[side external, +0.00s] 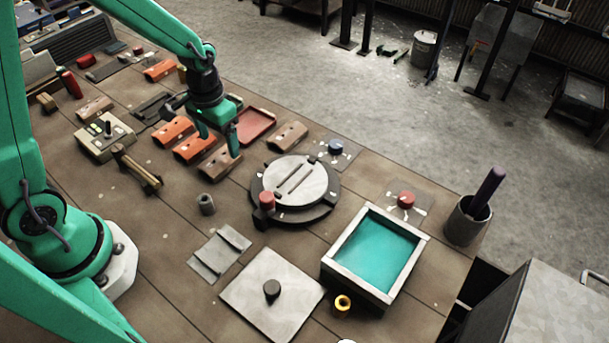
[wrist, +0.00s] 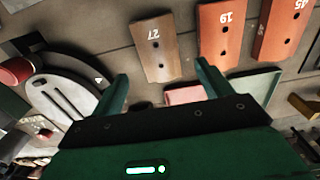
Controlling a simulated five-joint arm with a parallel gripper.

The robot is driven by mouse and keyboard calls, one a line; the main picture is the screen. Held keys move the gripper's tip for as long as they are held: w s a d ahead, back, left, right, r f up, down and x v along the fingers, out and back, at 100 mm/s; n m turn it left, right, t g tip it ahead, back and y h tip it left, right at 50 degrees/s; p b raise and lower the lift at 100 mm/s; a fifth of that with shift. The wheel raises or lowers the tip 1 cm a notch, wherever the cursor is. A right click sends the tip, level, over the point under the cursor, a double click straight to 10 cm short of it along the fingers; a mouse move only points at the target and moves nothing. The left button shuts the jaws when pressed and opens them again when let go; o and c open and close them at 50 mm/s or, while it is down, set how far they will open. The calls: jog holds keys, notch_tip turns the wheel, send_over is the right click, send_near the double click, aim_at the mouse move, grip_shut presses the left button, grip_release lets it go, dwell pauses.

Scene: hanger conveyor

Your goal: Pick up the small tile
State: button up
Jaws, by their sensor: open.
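My gripper (side external: 219,144) is open above the far part of the bench, with its two green fingers pointing down. In the wrist view its fingers (wrist: 160,78) are apart with nothing gripped between them. A small flat pink piece (wrist: 184,95), perhaps the small tile, shows between and beyond the fingers, near the right one. The gripper body covers part of its lower side. I cannot pick it out in the side view. A larger brown tile marked 27 (wrist: 158,48) lies ahead of the fingers and shows in the side view (side external: 220,163).
Orange tiles marked 19 (wrist: 223,35) and 45 (wrist: 284,28) lie beside the brown one. A red tray (side external: 254,125) lies behind my gripper. A round turntable (side external: 294,183) with a red knob stands to the right. Bare bench lies in front, around a grey cylinder (side external: 206,204).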

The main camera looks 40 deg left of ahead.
aim_at(222, 155)
jog(key=shift+f, duration=0.1)
jog(key=shift+f, duration=2.5)
jog(key=c, duration=1.1)
jog(key=shift+r, duration=0.1)
